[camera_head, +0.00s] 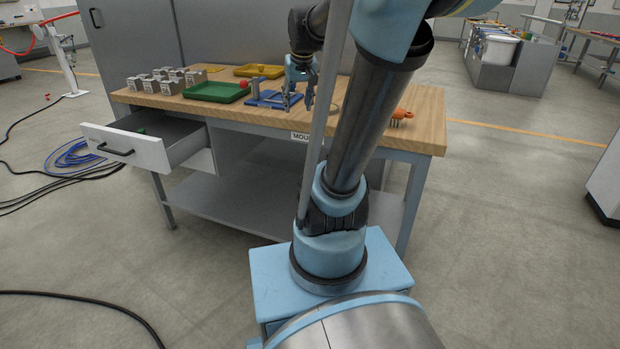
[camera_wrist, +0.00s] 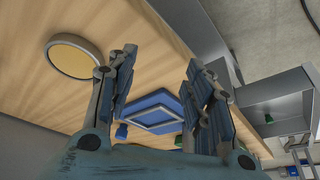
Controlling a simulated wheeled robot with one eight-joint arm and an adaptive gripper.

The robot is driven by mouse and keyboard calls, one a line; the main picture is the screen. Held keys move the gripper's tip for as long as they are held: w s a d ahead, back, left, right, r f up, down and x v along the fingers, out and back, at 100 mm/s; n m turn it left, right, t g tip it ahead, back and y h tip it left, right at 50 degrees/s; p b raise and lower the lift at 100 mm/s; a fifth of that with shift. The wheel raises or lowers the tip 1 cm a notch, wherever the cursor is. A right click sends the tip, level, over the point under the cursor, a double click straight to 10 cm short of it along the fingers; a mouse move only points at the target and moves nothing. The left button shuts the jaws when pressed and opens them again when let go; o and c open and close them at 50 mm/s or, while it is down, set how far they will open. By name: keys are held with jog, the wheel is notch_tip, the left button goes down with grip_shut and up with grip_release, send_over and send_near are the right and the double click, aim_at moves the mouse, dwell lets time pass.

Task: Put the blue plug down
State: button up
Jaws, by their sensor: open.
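My gripper (camera_head: 298,100) is open over the workbench, close to the blue tray (camera_head: 262,102). In the wrist view, my gripper (camera_wrist: 160,75) has its two fingers wide apart, with nothing held between them. The blue tray, a square with a raised rim (camera_wrist: 150,103), shows beyond and between the fingers. A small blue piece (camera_wrist: 121,131), which may be the blue plug, lies beside the tray near the left finger, apart from the fingertips. I cannot pick out the plug for sure in the head view; my gripper and arm hide part of that area.
The bench (camera_head: 420,125) also holds a green tray (camera_head: 215,92), a yellow tray (camera_head: 260,71), several grey metal blocks (camera_head: 165,82) and an orange-handled tool (camera_head: 401,114). A drawer (camera_head: 150,140) stands open at the left. A round rimmed disc (camera_wrist: 73,58) lies on the wood.

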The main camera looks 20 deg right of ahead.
jog(key=s+a+f+g, duration=0.1)
jog(key=s+f, duration=0.7)
jog(key=s, duration=0.4)
jog(key=shift+s, duration=0.15)
jog(key=shift+o, duration=0.5)
jog(key=s+f+g, duration=0.1)
jog(key=s+f, duration=0.6)
jog(key=s, duration=0.1)
jog(key=shift+s, duration=0.25)
jog(key=w+d+r+t, duration=0.1)
jog(key=w+r, duration=1.1)
jog(key=w, duration=0.4)
jog(key=w+d+r, duration=0.2)
jog(key=w+r, duration=1)
jog(key=w, duration=0.3)
jog(key=w+d+r+t, duration=0.1)
jog(key=w+d+r, duration=0.1)
jog(key=w, duration=0.5)
jog(key=w+d+r, duration=0.1)
jog(key=w+r, duration=0.1)
jog(key=w, duration=0.5)
jog(key=x, duration=1.1)
jog(key=shift+a, duration=0.15)
jog(key=shift+w+x, duration=0.15)
jog(key=shift+x, duration=1.25)
jog(key=shift+w+x, duration=0.15)
jog(key=shift+x, duration=1.2)
jog(key=shift+r, duration=0.15)
jog(key=c, duration=1.1)
jog(key=shift+r, duration=0.1)
